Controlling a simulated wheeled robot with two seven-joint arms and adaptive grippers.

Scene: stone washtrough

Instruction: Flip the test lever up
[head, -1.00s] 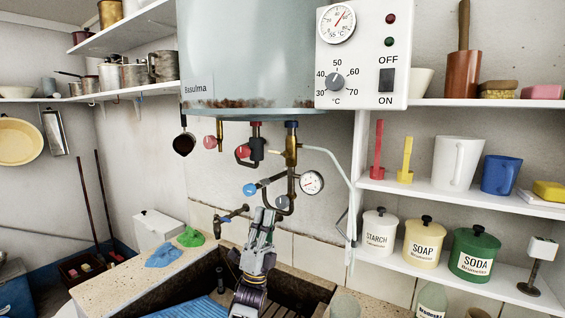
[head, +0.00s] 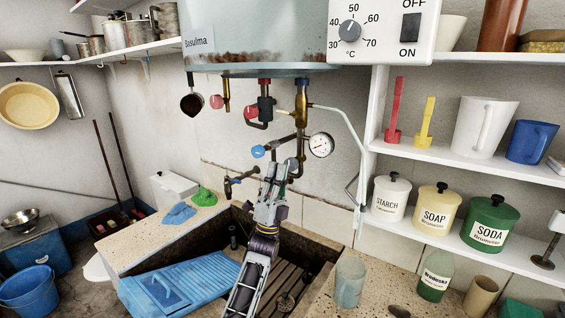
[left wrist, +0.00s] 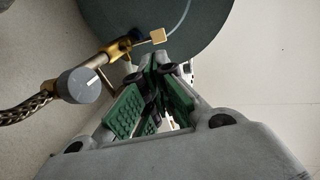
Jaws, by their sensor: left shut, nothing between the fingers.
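A brass valve fitting (left wrist: 118,47) with a thin lever shows in the left wrist view. The lever ends in a small square tan tip (left wrist: 157,37) and sticks out to the right, close beyond my fingers. In the head view my left gripper (head: 275,172) is raised below the brass pipe (head: 301,108), left of the pressure gauge (head: 320,145). It also shows in the left wrist view (left wrist: 154,80), shut and empty.
A braided hose (left wrist: 28,108) joins the fitting. The stone trough (head: 325,258) lies underneath. Shelves (head: 455,160) with jars stand at right.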

